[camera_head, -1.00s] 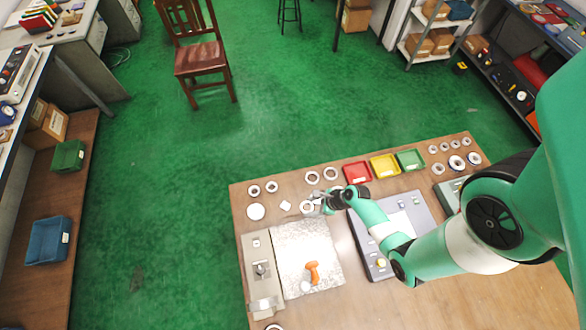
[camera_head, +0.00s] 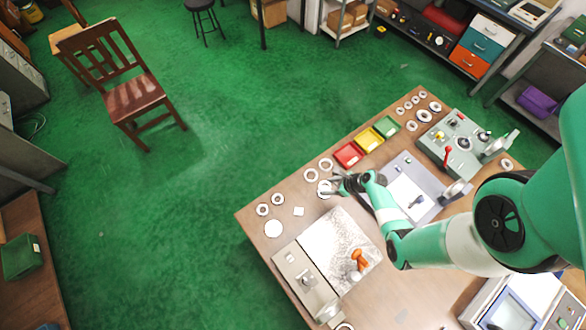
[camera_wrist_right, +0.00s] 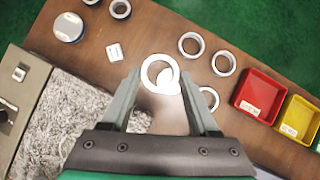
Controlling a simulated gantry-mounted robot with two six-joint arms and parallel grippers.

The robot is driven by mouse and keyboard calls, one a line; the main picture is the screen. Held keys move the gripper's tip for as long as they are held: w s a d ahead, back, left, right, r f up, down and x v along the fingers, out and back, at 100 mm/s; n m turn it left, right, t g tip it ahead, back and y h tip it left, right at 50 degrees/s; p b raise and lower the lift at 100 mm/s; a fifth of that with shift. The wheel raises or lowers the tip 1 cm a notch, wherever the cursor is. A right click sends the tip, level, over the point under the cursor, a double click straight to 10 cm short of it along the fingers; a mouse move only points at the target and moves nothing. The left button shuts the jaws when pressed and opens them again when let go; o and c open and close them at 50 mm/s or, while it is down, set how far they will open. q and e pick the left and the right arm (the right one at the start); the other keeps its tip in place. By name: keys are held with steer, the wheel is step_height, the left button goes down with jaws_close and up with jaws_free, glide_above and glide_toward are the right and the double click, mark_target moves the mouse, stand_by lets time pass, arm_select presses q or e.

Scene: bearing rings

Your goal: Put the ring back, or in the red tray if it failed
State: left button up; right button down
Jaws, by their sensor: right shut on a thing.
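My right gripper (camera_head: 335,187) is shut on a pale metal ring (camera_head: 325,188) at the far side of the table, left of the red tray (camera_head: 348,156). My left gripper is not in view.
Other rings lie at the back edge (camera_head: 311,174) and farther left (camera_head: 262,210). A white disc (camera_head: 273,229) and a small white square (camera_head: 299,211) are nearby. A yellow tray (camera_head: 369,140) and green tray (camera_head: 388,126) adjoin the red one. An orange-handled tool (camera_head: 359,258) lies on a grey mat.

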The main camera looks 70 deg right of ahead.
steer(key=w+f+b, duration=0.3)
steer(key=w+b, duration=0.1)
steer(key=w+f+b, duration=0.3)
steer(key=w+b, duration=0.1)
steer(key=b, duration=0.1)
steer(key=w+f+b, duration=0.3)
steer(key=w+b, duration=0.1)
steer(key=shift+w+a, duration=0.15)
steer(key=shift+a, duration=0.15)
steer(key=shift+w+b, duration=0.25)
steer(key=shift+b, duration=0.05)
steer(key=f+b, duration=0.1)
steer(key=f, duration=0.1)
steer(key=w+f+b, duration=0.1)
steer(key=f+b, duration=0.1)
steer(key=shift+s+r, duration=0.1)
